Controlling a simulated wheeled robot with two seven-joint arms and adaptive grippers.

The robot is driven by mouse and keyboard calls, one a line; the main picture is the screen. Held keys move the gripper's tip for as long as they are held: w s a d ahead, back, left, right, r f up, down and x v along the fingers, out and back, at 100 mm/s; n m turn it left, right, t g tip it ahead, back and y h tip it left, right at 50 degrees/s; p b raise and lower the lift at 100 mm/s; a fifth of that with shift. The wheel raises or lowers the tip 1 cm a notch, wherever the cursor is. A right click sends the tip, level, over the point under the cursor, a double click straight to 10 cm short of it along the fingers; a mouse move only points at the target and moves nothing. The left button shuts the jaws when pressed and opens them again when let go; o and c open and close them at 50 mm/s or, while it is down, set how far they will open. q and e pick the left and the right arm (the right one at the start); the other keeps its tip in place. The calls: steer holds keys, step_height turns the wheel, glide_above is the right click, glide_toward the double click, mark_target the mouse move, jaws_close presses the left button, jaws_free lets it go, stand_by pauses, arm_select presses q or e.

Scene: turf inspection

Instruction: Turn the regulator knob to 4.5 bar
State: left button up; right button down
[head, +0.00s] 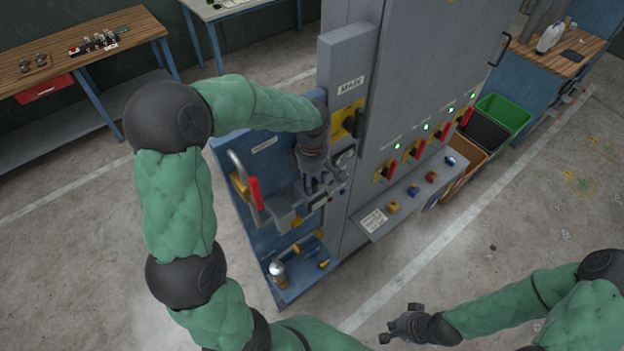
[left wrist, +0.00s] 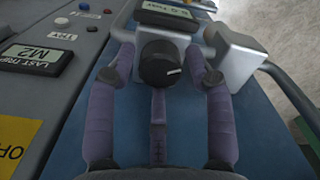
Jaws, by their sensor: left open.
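The regulator knob (left wrist: 160,63) is black and round with a white pointer line, in the left wrist view. It sits on a grey regulator body (left wrist: 217,65) below a small display (left wrist: 178,14), whose reading is too small and cut off to read. My left gripper (head: 330,190) is open at the regulator, with one finger on each side of the knob and a third below it. Gaps show between the side fingers and the knob. In the head view the gripper hides the knob. My right gripper (head: 398,325) is low at the front, away from the panel; its opening is unclear.
A grey cabinet (head: 400,90) with a yellow MAIN switch (head: 346,121) and several red-handled switches stands right beside the blue regulator panel (head: 262,150). Open floor lies at the front right.

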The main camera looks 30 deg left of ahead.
arm_select(q)
steer(key=shift+w+a+f, duration=0.15)
steer(key=shift+f, duration=0.35)
steer(key=c, duration=0.9)
steer(key=shift+o, duration=0.2)
